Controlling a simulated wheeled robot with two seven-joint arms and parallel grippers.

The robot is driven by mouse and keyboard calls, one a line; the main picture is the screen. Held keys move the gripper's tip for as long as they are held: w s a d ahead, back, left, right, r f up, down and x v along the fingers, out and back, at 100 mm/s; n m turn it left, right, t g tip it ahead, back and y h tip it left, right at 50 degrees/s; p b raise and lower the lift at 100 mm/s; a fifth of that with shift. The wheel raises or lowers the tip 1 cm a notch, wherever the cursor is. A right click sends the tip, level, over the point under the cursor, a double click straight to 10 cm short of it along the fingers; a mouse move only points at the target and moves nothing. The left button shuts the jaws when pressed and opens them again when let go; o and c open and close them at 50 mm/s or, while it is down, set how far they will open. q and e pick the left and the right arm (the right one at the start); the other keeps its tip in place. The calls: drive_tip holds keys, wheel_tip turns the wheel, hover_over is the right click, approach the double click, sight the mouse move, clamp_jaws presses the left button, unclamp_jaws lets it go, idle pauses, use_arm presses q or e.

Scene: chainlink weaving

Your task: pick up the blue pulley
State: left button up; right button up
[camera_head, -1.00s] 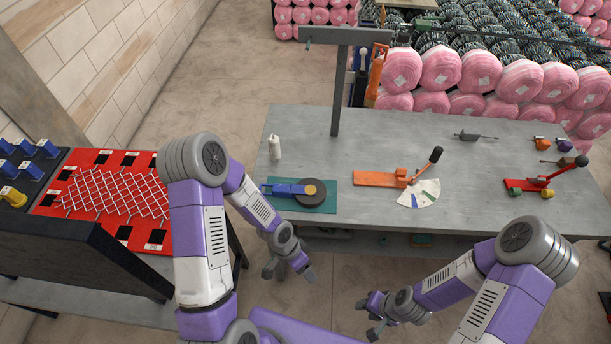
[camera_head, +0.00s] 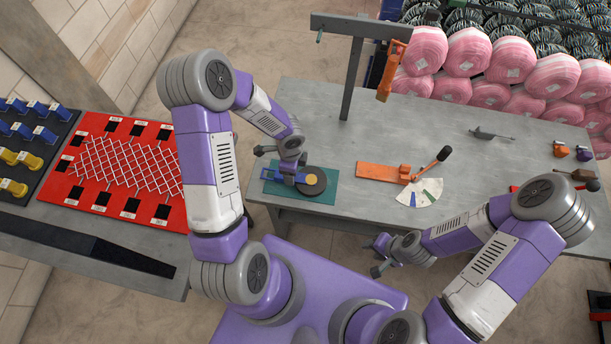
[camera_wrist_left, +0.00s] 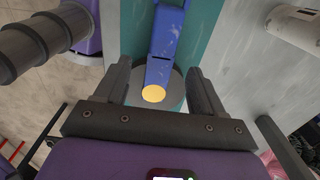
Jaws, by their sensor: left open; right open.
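Several small blue pieces with white tags (camera_head: 45,134), which may be pulleys, sit on the dark board at the far left. A blue bar (camera_wrist_left: 165,35) with a yellow round end lies over a dark grey disc on a teal mat; the same bar shows in the head view (camera_head: 283,178). I cannot tell which is the blue pulley. My left gripper (camera_wrist_left: 157,72) is open above the bar, its fingers on either side, apparently without gripping it. Its hand partly hides the bar in the head view. My right gripper (camera_head: 375,256) is open and empty by the table's front edge.
Yellow pieces (camera_head: 15,187) sit beside the blue ones. A red board (camera_head: 80,195) holds wire mesh. The table's middle back is clear.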

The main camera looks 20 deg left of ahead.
use_arm(q)
wheel_tip(320, 180, down, 4)
drive_tip(key=shift+w+d+f, duration=0.1)
drive_tip(key=shift+f, duration=0.05)
drive_tip(key=shift+f+b, duration=0.35)
drive_tip(key=shift+f, duration=0.15)
clamp_jaws()
